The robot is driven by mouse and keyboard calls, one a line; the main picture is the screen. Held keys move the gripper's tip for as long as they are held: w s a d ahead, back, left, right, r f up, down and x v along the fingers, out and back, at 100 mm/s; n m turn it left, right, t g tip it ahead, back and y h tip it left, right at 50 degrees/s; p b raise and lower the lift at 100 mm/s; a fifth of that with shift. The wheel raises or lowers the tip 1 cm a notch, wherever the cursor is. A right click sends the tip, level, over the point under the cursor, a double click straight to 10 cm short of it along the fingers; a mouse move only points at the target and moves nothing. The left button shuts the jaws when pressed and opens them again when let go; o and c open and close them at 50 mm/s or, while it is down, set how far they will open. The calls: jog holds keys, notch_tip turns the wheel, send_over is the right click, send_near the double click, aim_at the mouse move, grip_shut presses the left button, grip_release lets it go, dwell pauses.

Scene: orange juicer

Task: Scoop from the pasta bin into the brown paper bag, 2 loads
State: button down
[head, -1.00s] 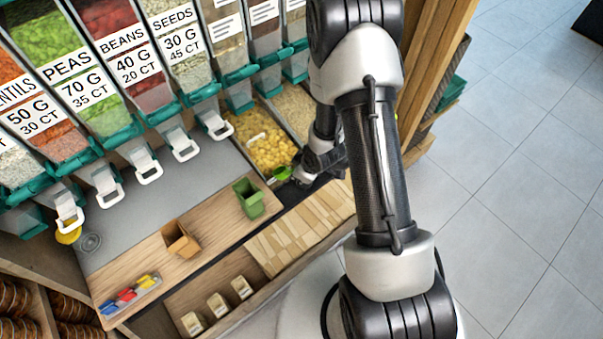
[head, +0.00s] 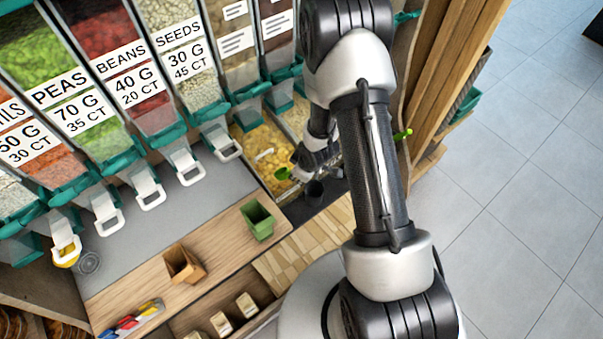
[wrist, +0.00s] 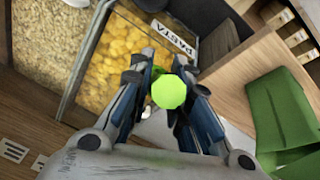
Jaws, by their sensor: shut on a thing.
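My gripper (wrist: 165,95) is shut on the bright green scoop (wrist: 168,92); in the wrist view its rounded green end shows between the fingers. In the head view the green scoop (head: 283,174) shows beside my gripper (head: 300,165), at the near side of the pasta bin. The pasta bin (head: 258,141) holds yellow pasta; in the wrist view it (wrist: 112,58) lies beyond the fingers, with a white PASTA label. The scoop's contents cannot be made out. The brown paper bag (head: 183,263) stands open-topped on the wooden counter, left of the gripper.
A green open container (head: 257,220) stands on the counter between bag and bin, and appears at right in the wrist view (wrist: 285,115). Dispensers with white handles (head: 186,168) line the back. Coloured items (head: 130,318) lie front left.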

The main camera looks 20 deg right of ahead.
jog(key=shift+w+a+f+g+b, duration=0.1)
jog(key=shift+w+f+b, duration=0.15)
jog(key=shift+f, duration=0.35)
jog(key=shift+w+a+f+g+b, duration=0.1)
jog(key=shift+w+f+b, duration=0.1)
jog(key=shift+f+b, duration=0.3)
jog(key=shift+w+a+f+g+b, duration=0.1)
jog(key=shift+w+f+b, duration=0.1)
jog(key=shift+f, duration=0.5)
jog(key=shift+t+y, duration=0.4)
jog(key=shift+t, duration=0.5)
jog(key=b+x, duration=0.2)
jog(key=x, duration=0.1)
jog(key=b+x, duration=0.2)
jog(key=x, duration=0.1)
jog(key=shift+w+d+f, duration=0.1)
jog(key=shift+w+f, duration=0.1)
jog(key=shift+w, duration=0.25)
jog(key=s+d+r+t+y+p, duration=0.1)
jog(key=s+d+r+t, duration=0.1)
jog(key=s+r, duration=0.5)
jog(key=shift+s+d+r+t, duration=0.15)
jog(key=shift+d+r+t, duration=0.2)
jog(key=shift+r, duration=0.25)
jog(key=shift+p, duration=0.3)
